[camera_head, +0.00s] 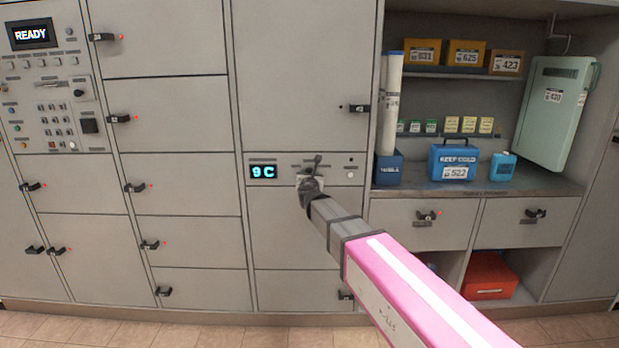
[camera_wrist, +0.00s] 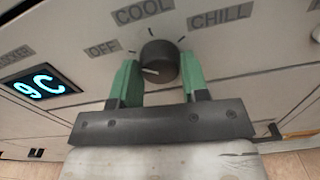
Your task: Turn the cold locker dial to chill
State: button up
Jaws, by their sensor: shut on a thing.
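The cold locker dial (camera_wrist: 160,62) is a dark round knob on the grey locker panel, under the labels OFF (camera_wrist: 103,48), COOL (camera_wrist: 143,11) and CHILL (camera_wrist: 220,16). Its white mark sits at the lower left of the knob's face and points left, nearer the OFF side than CHILL. My gripper (camera_wrist: 160,75) has green fingers, one on each side of the knob, shut on it. In the head view my gripper (camera_head: 309,184) is at the panel and hides the dial. The blue-lit display (camera_head: 263,171) left of it reads 9C.
Grey locker doors (camera_head: 172,112) with small black latches surround the panel. At right, an open shelf bay holds a blue cold box (camera_head: 454,160), a tall white tube (camera_head: 391,100) and several boxes. A red box (camera_head: 490,275) lies below. A control panel (camera_head: 50,85) at left shows READY.

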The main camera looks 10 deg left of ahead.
jog(key=m, duration=2.2)
jog(key=shift+m, duration=0.3)
dwell(0.4)
jog(key=o, duration=0.9)
